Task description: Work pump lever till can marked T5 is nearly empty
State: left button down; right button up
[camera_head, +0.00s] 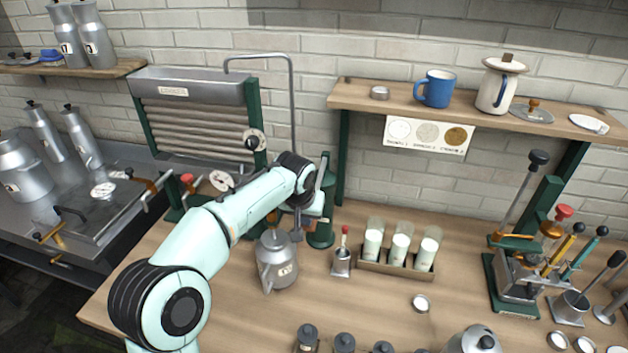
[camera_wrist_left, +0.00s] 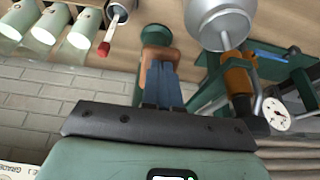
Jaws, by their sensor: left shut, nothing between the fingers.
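A grey metal can (camera_head: 277,262) with a small tag stands on the wooden bench; I cannot read the tag. It also shows at the top of the left wrist view (camera_wrist_left: 218,22). A green upright fitting (camera_head: 323,222), which looks like the pump, stands just right of the can. My left gripper (camera_head: 298,228) is over the bench between can and fitting, partly hidden by my wrist. In the left wrist view its blue fingers (camera_wrist_left: 161,75) are shut and empty, close to a brown part (camera_wrist_left: 160,53). I cannot make out the pump lever for certain. My right gripper is not in view.
A rack (camera_head: 383,266) of milk glasses and a red-handled metal cup (camera_head: 341,262) stand to the right. A corrugated cooler (camera_head: 193,115) is behind the arm. A lever press (camera_head: 510,270) stands far right. Several dark-capped bottles line the front edge.

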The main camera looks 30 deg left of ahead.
pick_arm(q)
notch_tip(320, 180, up, 9)
jog(key=p, duration=0.3)
jog(key=shift+w+r, duration=0.15)
jog(key=shift+r, duration=0.05)
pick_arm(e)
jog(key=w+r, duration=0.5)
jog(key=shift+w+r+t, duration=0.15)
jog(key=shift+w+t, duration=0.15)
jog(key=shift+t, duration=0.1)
pick_arm(q)
jog(key=shift+w, duration=0.1)
jog(key=f+b, duration=0.1)
jog(key=f, duration=0.4)
jog(key=shift+s+b, duration=0.2)
jog(key=shift+b, duration=0.2)
notch_tip(320, 180, down, 6)
jog(key=b, duration=0.2)
jog(key=shift+w+b, duration=0.1)
jog(key=shift+b, duration=0.25)
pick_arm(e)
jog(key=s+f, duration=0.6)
pick_arm(q)
notch_tip(320, 180, up, 11)
jog(key=p, duration=0.4)
jog(key=shift+p, duration=0.4)
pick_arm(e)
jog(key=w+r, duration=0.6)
